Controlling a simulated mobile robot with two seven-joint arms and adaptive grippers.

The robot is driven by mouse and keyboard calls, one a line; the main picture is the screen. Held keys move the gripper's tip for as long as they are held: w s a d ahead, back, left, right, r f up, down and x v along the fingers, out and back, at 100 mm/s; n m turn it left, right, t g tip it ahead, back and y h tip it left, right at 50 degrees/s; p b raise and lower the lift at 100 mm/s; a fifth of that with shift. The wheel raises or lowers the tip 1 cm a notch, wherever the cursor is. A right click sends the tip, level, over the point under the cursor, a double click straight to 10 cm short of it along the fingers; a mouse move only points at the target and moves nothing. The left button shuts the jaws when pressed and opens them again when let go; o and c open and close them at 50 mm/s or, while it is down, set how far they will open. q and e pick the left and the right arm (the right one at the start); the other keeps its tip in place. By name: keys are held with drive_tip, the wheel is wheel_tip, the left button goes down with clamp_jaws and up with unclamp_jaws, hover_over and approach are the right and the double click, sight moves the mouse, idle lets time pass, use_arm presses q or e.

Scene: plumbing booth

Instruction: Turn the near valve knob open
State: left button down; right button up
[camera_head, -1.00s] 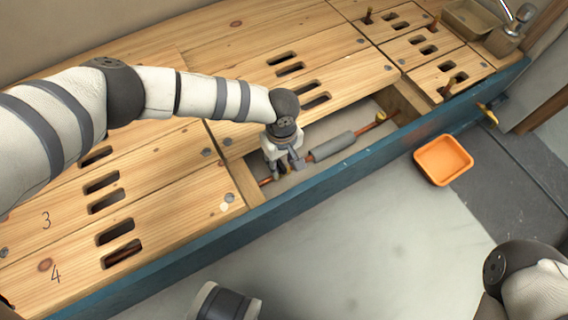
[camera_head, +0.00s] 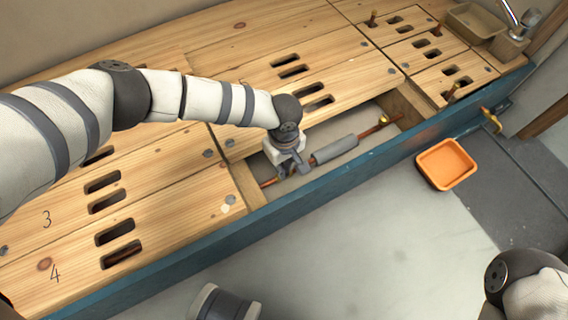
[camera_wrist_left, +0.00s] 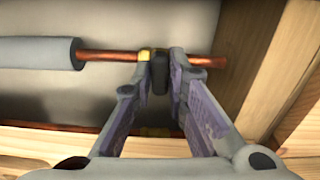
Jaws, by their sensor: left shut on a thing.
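The near valve is on the copper pipe in the open floor recess. In the left wrist view its dark knob (camera_wrist_left: 160,73) stands between my fingertips, with a bit of brass body (camera_wrist_left: 146,54) beside it. My left gripper (camera_head: 287,173) reaches down into the recess; in the left wrist view its fingers (camera_wrist_left: 161,66) are shut on the knob from both sides. In the head view the gripper hides the knob. My right gripper is out of view; only part of that arm shows at the lower right.
A grey sleeve (camera_head: 335,149) covers part of the pipe (camera_head: 365,131), with another brass fitting (camera_head: 383,120) at its far end. Wooden boards and a joist (camera_wrist_left: 260,65) edge the recess.

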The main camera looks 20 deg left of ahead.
use_arm(q)
drive_tip(key=n, duration=0.8)
drive_tip(key=shift+w+d+n, duration=0.1)
drive_tip(key=shift+w+n, duration=0.05)
drive_tip(key=shift+n, duration=0.15)
drive_tip(key=n+p, duration=0.1)
drive_tip(key=n, duration=0.3)
drive_tip(key=shift+w+n, duration=0.1)
drive_tip(key=shift+n, duration=2.2)
drive_tip(key=c, duration=1.6)
unclamp_jaws()
